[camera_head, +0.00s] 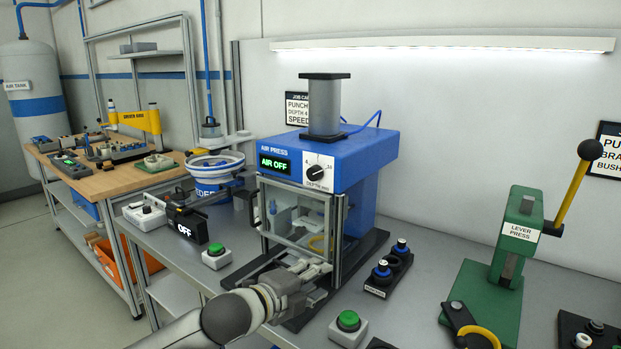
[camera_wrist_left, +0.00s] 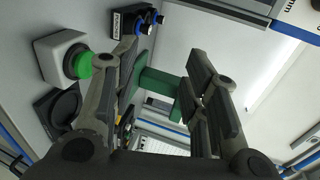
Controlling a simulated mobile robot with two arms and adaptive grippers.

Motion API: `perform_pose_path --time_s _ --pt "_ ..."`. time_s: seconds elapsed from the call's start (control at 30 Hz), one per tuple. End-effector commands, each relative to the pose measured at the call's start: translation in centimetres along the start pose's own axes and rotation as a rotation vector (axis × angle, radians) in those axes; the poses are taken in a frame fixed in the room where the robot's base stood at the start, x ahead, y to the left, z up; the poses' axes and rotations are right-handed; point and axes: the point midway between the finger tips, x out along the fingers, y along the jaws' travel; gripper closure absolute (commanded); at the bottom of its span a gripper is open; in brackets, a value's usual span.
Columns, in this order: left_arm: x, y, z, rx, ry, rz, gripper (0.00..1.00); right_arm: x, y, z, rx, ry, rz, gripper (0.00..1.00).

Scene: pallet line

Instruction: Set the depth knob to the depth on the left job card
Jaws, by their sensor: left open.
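The depth knob (camera_head: 315,173) is a black dial with a white pointer line on a white scale plate marked "DEPTH mm", on the front of the blue air press (camera_head: 372,150). My right gripper is not in view.
The press display (camera_head: 274,163) reads "AIR OFF". A clear-windowed guard (camera_head: 300,217) stands below the knob. Green buttons (camera_head: 348,321) (camera_head: 216,249) sit on the bench either side of my left gripper. A green lever press (camera_head: 497,260) stands at right.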

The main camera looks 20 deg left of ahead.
Motion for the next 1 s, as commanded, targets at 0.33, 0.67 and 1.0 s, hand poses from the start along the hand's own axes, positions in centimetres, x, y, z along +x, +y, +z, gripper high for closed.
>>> perform_pose_path --time_s 0.33,0.67,1.0 --pt "-1.9 -13.2 8.9 0.424 -0.077 -0.209 0.59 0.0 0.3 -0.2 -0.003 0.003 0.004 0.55" --pt "-2.5 -16.5 11.1 0.513 -0.106 -0.26 0.59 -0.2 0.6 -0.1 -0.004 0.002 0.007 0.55" --pt "2.1 -17.9 11.1 0.509 -0.105 -0.259 0.59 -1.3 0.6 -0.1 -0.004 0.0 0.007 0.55"
